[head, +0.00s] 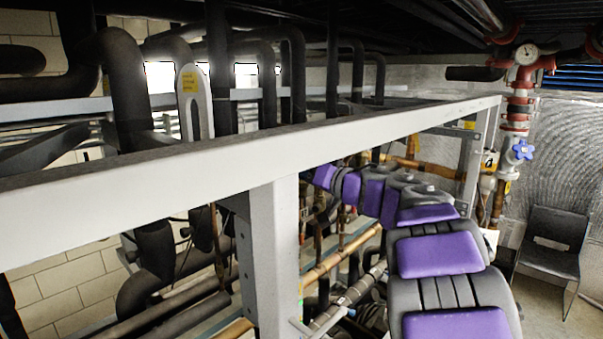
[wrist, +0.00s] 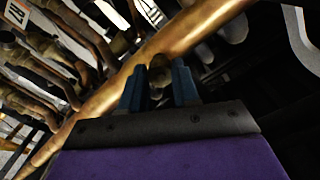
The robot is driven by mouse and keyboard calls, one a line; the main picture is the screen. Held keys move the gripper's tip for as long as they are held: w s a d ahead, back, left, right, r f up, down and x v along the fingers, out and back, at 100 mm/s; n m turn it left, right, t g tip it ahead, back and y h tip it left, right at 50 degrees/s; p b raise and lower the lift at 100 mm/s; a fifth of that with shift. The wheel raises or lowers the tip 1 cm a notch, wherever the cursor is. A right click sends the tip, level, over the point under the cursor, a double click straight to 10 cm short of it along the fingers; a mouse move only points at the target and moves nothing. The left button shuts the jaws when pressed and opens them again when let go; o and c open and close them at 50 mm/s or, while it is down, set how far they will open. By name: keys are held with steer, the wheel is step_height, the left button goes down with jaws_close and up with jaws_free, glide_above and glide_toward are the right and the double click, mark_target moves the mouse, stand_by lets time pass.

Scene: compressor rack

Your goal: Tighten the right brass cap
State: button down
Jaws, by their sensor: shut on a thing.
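In the wrist view my gripper (wrist: 159,84) has two blue fingers standing close together. They are shut on a small, round, dull brass cap (wrist: 159,67), which shows between the fingertips. The cap sits right in front of a thick copper pipe (wrist: 205,28) that runs diagonally across the picture. The fingers hide the cap's sides, and its lower part is dark. I cannot tell from the picture how far the cap is turned. In the head view my purple and grey arm reaches left into the rack, and the gripper and cap are hidden there.
A white beam (head: 330,133) and post (head: 271,250) of the rack stand close to my arm. Dark insulated pipes (head: 126,90) fill the left. Thinner tagged copper pipes (wrist: 75,50) lie left of the gripper.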

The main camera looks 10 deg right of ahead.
steer(key=shift+f+m, duration=0.2)
steer(key=shift+m, duration=0.5)
steer(key=c, duration=1.2)
jaws_free()
steer(key=o, duration=0.4)
steer(key=shift+w, duration=0.2)
steer(key=shift+r, duration=0.15)
steer(key=shift+s+d, duration=0.15)
steer(key=shift+s, duration=0.1)
steer(key=b+v, duration=0.1)
steer(key=v, duration=1.6)
steer(key=shift+w+d, duration=0.1)
